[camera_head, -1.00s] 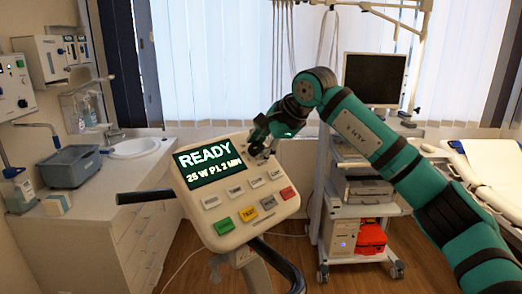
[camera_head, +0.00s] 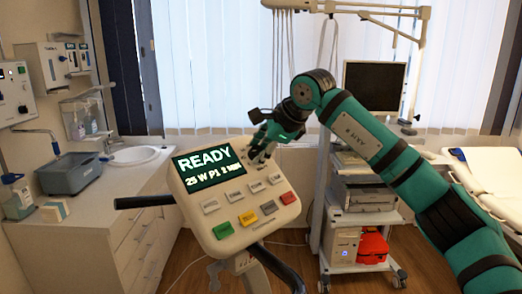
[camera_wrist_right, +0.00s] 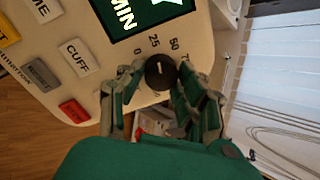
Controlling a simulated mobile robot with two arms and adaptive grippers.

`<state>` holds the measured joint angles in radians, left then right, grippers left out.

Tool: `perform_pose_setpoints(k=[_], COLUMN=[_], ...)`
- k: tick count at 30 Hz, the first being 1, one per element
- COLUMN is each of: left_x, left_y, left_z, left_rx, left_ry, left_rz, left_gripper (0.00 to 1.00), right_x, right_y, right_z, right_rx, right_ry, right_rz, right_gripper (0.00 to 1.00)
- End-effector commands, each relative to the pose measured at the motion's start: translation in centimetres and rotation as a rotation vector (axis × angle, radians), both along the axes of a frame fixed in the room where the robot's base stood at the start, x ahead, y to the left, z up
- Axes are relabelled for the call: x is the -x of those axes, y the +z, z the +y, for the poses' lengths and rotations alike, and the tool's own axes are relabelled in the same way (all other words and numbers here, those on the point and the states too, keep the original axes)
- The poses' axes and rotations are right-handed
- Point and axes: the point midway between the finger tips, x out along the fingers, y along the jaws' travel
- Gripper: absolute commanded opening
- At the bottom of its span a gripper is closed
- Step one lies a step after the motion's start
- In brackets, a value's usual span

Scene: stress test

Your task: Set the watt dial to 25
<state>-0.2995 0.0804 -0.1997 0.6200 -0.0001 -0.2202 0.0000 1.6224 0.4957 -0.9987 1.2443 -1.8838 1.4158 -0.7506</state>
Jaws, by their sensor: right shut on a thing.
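The white stimulator console (camera_head: 240,222) stands tilted on its pole in the head view. Its green screen (camera_head: 208,171) appears to read READY, 25 W, P1, with a minute value that is hard to read. The black watt dial (camera_wrist_right: 160,72) shows in the wrist view, with printed numbers such as 0, 25 and 50 around it. The white mark on the dial points roughly toward 25. My right gripper (camera_wrist_right: 155,84) is shut on the dial, one finger on each side. It also shows at the console's upper right corner in the head view (camera_head: 262,152), where it hides the dial.
Coloured buttons (camera_head: 250,217) cover the console's lower face. A black handle bar (camera_head: 145,201) sticks out left. A trolley with a monitor (camera_head: 374,88) stands behind my right arm. A counter with a sink (camera_head: 135,155) is at left.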

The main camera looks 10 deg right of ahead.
Motion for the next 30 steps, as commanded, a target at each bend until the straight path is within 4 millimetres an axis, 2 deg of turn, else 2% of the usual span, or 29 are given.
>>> perform_pose_setpoints(k=[2,3,8,19,30], left_x=[0.0,0.0,0.0,0.2,0.1], left_y=[0.0,0.0,0.0,0.0,0.0], left_z=[0.0,0.0,0.0,0.1,0.0], left_rx=[0.000,0.000,0.000,0.000,0.001], left_ry=[0.000,-0.001,-0.001,0.000,0.000], left_rz=[0.000,0.000,0.001,0.002,0.001], left_gripper=[0.40,0.40,0.40,0.40,0.40], right_x=[0.0,0.0,0.0,0.5,4.8], right_y=[-0.1,-0.1,-0.1,0.7,6.0], right_z=[0.0,0.0,0.0,-0.3,-2.7], right_rx=[0.001,0.001,0.001,0.000,0.000], right_ry=[0.001,0.001,0.001,0.001,0.001], right_rz=[0.003,0.003,0.002,-0.001,-0.003], right_gripper=[0.03,0.39,0.58,0.58,0.58])
